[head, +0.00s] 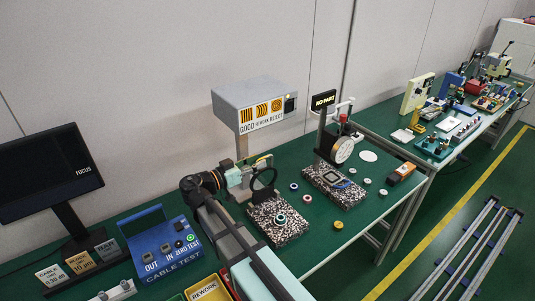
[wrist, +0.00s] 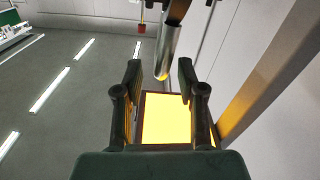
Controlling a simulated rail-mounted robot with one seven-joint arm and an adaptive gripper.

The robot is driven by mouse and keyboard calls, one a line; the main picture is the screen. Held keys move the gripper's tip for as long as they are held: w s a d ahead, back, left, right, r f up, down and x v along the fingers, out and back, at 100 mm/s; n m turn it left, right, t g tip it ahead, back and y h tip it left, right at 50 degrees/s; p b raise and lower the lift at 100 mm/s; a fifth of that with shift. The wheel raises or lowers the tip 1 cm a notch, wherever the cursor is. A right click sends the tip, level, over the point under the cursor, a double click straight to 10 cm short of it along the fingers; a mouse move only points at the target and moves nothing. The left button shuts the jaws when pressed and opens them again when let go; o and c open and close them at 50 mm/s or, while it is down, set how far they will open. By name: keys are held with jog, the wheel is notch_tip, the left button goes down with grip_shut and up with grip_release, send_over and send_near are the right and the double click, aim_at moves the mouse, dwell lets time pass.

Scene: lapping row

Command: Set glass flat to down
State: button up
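The likely glass flat is a dark ring (head: 264,180), seen tilted above the left speckled block (head: 283,228); the glass itself cannot be made out. My gripper (wrist: 160,75) has its two dark fingers apart in the wrist view. A metal cylinder (wrist: 167,52) shows beyond and between the fingertips, and I cannot tell whether it touches them. In the head view my wrist is just left of the dark ring. Whether the fingers touch the ring is unclear. A small ring part (head: 280,219) sits on the block.
A grey box (head: 252,97) marked GOOD, REWORK, REJECT stands behind on a post. A glowing yellow panel (wrist: 165,118) shows in the wrist view. A dial gauge (head: 342,151) stands to the right. A blue cable tester (head: 165,248) is at the left. Several small rings lie on the green bench.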

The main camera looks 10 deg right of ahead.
aim_at(268, 157)
jog(key=shift+p+x, duration=0.6)
jog(key=shift+x, duration=1.95)
grip_shut()
